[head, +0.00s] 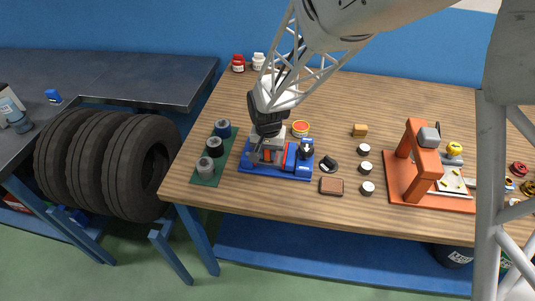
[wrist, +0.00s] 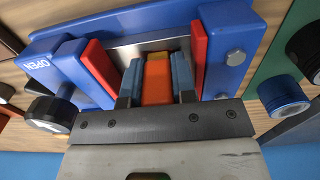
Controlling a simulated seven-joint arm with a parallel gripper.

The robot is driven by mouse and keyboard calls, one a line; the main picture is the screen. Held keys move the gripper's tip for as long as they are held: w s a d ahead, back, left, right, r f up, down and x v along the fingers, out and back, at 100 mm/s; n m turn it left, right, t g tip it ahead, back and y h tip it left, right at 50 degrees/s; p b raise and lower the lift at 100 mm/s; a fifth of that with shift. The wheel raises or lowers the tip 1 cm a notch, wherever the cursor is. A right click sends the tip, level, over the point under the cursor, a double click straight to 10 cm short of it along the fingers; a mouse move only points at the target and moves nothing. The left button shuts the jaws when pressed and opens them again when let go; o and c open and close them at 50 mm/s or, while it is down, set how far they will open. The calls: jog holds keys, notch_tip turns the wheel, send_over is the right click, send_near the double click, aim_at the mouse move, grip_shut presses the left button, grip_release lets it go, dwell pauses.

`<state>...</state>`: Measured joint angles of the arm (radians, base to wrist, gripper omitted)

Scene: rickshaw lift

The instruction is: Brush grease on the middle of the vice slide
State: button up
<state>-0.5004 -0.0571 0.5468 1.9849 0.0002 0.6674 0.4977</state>
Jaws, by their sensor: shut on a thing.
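The blue vice (head: 262,170) lies on the bench. In the wrist view, the vice (wrist: 232,40) has two red jaw faces, spread apart with the silver slide (wrist: 135,46) between them. My gripper (wrist: 158,82) is shut on an orange brush (wrist: 157,85), its blue-padded fingers on either side of the handle. The brush's yellowish end points at the slide between the jaws. I cannot tell whether it touches. In the head view, my gripper (head: 266,152) is low over the vice and hides part of it. A round red and yellow tin (head: 300,129), perhaps the grease, stands just behind the vice.
A green mat (head: 203,179) with several dark and grey knobs lies left of the vice. A brown block (head: 331,186) and small round pieces (head: 367,187) lie to its right. An orange press (head: 420,165) stands farther right. The bench's front edge is close.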

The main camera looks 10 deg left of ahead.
jog(key=shift+w+f, duration=0.1)
jog(key=shift+w, duration=1.8)
notch_tip(320, 180, up, 8)
jog(key=shift+s, duration=0.1)
jog(key=shift+d, duration=0.8)
